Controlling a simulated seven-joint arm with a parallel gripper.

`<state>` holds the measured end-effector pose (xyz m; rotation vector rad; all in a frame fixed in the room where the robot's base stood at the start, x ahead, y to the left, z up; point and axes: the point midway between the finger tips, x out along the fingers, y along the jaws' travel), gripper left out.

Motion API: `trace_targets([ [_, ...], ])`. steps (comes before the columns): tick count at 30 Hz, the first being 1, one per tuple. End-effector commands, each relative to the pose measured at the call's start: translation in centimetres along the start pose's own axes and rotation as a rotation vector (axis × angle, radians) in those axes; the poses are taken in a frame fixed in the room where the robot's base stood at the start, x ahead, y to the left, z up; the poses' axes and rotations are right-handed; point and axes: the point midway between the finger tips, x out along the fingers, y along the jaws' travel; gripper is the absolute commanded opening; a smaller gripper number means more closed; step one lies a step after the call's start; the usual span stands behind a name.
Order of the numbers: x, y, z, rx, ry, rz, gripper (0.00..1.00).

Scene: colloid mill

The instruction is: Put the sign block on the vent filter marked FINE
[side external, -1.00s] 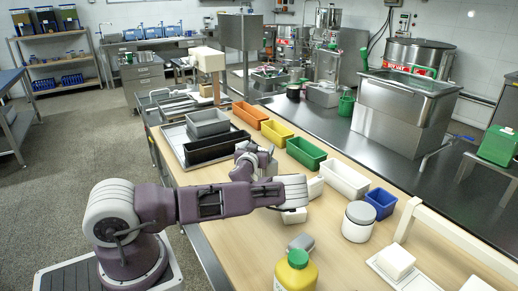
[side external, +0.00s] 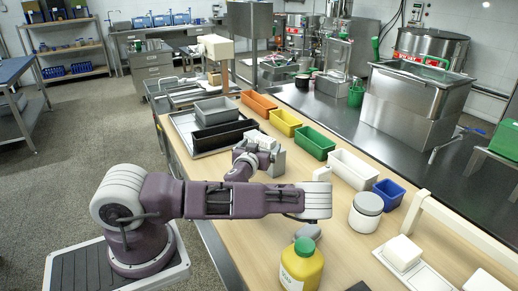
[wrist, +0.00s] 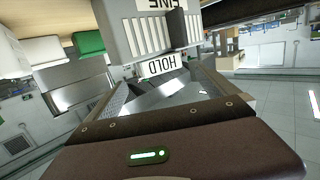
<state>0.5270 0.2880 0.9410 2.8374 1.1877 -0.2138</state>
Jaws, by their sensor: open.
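In the wrist view, the sign block (wrist: 163,67), a white piece with HOLD upside down on it, lies ahead of my gripper (wrist: 170,95). The vent filter marked FINE (wrist: 150,37) is a light grey slatted block with its upside-down lettering cut by the top edge. The sign block is right by the filter's near edge; I cannot tell how firmly it rests there. My gripper is open, its two fingers spread either side with a gap between them. In the side view my gripper (side external: 257,158) is over the table beside the dark tray, and small lettering cannot be read.
A black bin (side external: 222,136) and a grey bin (side external: 215,111) stand behind my gripper. Orange, yellow, green (side external: 314,142), white (side external: 352,169) and blue (side external: 388,194) bins line the far edge. A white jar (side external: 365,212) and yellow bottle (side external: 301,264) stand nearer. Bare wood shows at front.

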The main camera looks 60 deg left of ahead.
Motion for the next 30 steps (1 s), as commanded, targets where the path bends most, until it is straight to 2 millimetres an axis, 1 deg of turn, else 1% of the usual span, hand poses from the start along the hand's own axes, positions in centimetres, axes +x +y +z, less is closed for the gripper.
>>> trace_targets([
  [1, -0.8, 0.0, 0.0, 0.002, -0.001, 0.000, 0.98],
  [5, -2.0, 0.0, -0.2, -0.013, 0.005, -0.003, 0.98],
  [7, -2.5, -0.5, -1.7, -0.119, 0.045, -0.033, 0.98],
  [8, -2.8, -0.9, -2.9, -0.207, 0.077, -0.058, 0.98],
  [9, -3.5, -1.8, -4.8, -0.366, 0.137, -0.101, 0.98],
  [11, -5.1, -3.9, -7.9, -0.675, 0.255, -0.184, 0.98],
  [12, -6.7, -5.7, -9.7, -0.905, 0.346, -0.247, 0.98],
  [14, -9.4, -8.3, -11.5, -1.255, 0.495, -0.338, 0.98],
  [15, -11.6, -9.9, -12.1, -1.492, 0.602, -0.402, 0.98],
  [17, -15.1, -11.8, -12.3, -1.850, 0.781, -0.498, 0.98],
  [18, -17.5, -12.5, -12.0, -2.086, 0.912, -0.566, 0.98],
  [20, -21.3, -12.7, -11.2, -2.423, 1.127, -0.675, 0.98],
  [21, -23.7, -12.3, -10.5, -2.634, 1.284, -0.755, 0.98],
  [22, -25.5, -11.6, -10.1, 2.639, -1.339, 0.778, 0.98],
  [23, -27.2, -10.8, -9.8, 2.444, -1.296, 0.748, 0.98],
  [24, -29.5, -9.3, -9.5, 2.189, -1.237, 0.714, 0.98],
  [26, -32.8, -6.6, -9.6, 1.813, -1.153, 0.674, 0.98],
  [27, -34.9, -4.7, -9.9, 1.575, -1.099, 0.656, 0.98],
  [29, -37.8, -2.0, -10.9, 1.253, -1.029, 0.643, 0.98],
  [30, -39.5, -0.4, -11.8, 1.066, -0.987, 0.641, 0.98],
])
